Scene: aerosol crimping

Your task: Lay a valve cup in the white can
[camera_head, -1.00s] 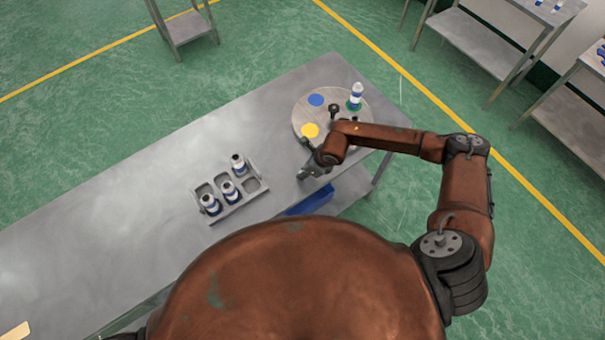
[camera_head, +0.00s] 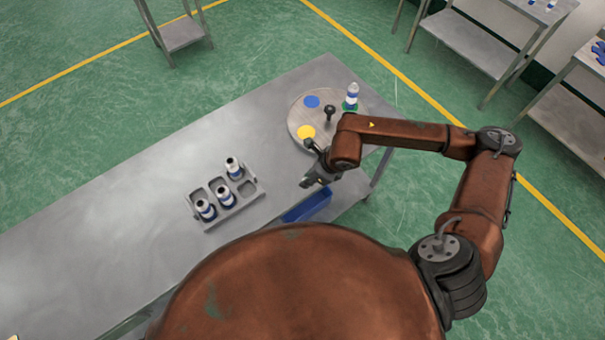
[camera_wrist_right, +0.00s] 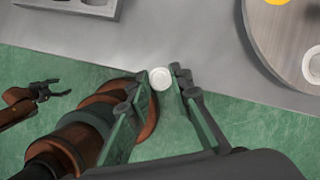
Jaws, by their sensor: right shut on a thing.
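My right gripper (camera_head: 308,182) is over the front edge of the table, between the rack and the round turntable. In the right wrist view its fingers (camera_wrist_right: 158,92) are shut on a small pale round valve cup (camera_wrist_right: 160,78), held at the fingertips. Which one is meant by the white can, I cannot tell. My left gripper (camera_wrist_right: 47,91) shows only in the right wrist view, its fingers apart and empty.
The turntable (camera_head: 296,117) carries blue and yellow discs, a dark-knobbed post (camera_head: 329,115) and a white-and-blue bottle (camera_head: 351,96) on green. The rack (camera_head: 246,199) has empty pockets. The table (camera_head: 110,215) is clear left of it.

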